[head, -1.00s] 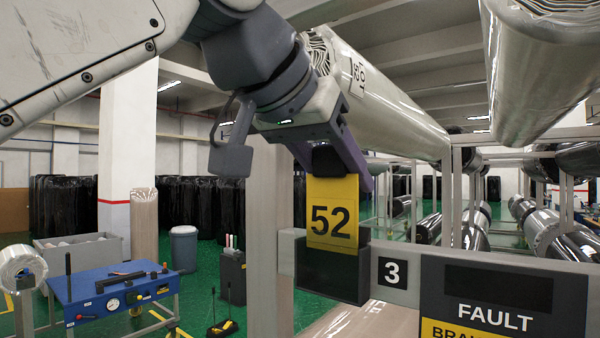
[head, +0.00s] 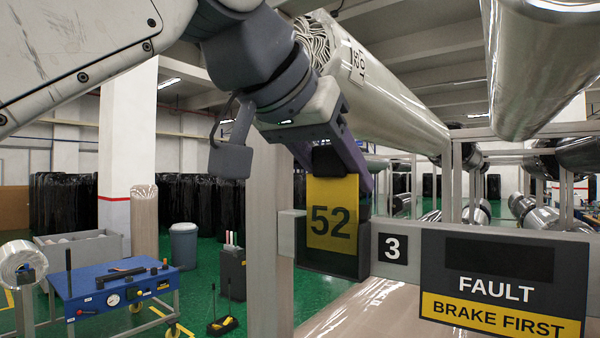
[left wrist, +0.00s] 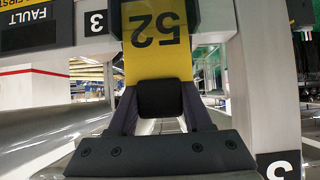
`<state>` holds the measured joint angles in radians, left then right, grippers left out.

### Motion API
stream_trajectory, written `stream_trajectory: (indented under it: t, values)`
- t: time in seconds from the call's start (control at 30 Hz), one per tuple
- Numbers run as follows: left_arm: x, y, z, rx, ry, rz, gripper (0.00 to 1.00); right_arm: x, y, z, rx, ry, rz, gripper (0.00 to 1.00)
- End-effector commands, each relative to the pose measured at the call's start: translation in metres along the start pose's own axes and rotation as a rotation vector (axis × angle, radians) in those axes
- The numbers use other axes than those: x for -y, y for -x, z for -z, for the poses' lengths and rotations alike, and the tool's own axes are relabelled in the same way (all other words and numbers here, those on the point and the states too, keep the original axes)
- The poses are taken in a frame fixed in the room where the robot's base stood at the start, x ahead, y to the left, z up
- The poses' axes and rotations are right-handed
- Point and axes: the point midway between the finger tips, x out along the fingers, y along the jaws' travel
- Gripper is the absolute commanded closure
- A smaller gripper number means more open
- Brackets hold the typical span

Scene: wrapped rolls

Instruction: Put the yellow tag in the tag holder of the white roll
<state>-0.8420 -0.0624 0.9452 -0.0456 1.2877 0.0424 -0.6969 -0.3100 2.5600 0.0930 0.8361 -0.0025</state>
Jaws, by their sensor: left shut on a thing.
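My left gripper (head: 328,160) is shut on the top of the yellow tag (head: 330,195), marked 52, which hangs upright. Most of the tag is down inside the dark tag holder (head: 330,266), and its lower part looks dimmed, as if behind a smoky front. The holder sits on a grey beam beside a number 3 plate. In the left wrist view the tag (left wrist: 155,55) shows upside down beyond the gripper (left wrist: 160,98). A white wrapped roll (head: 395,95) runs back above the beam, its near end behind my left arm. My right gripper is not in view.
A FAULT, BRAKE FIRST sign (head: 502,285) hangs right of the holder. A grey post (head: 270,230) stands close on the left. Another wrapped roll (head: 545,60) is at upper right. A blue tool cart (head: 115,300) stands on the green floor at left.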

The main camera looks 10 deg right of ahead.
Motion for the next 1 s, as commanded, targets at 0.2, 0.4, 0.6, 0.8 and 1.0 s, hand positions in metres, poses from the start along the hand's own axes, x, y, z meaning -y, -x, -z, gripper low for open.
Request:
stream_trajectory:
  t: [0.2,0.4,0.6,0.8,1.0]
  values:
    - [0.000,-0.004,-0.005,-0.001,0.000,0.000,1.00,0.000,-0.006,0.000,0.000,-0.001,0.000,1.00]
    - [0.000,-0.006,-0.010,0.000,0.000,0.000,1.00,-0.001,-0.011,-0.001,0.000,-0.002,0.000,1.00]
    - [0.000,-0.009,-0.014,0.000,0.000,0.000,1.00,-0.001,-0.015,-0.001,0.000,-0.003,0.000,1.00]
    - [0.000,-0.011,-0.016,0.000,0.000,0.000,0.35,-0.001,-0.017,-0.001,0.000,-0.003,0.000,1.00]
    - [0.000,-0.011,-0.016,0.000,0.000,0.000,0.16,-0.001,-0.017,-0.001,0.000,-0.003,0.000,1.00]
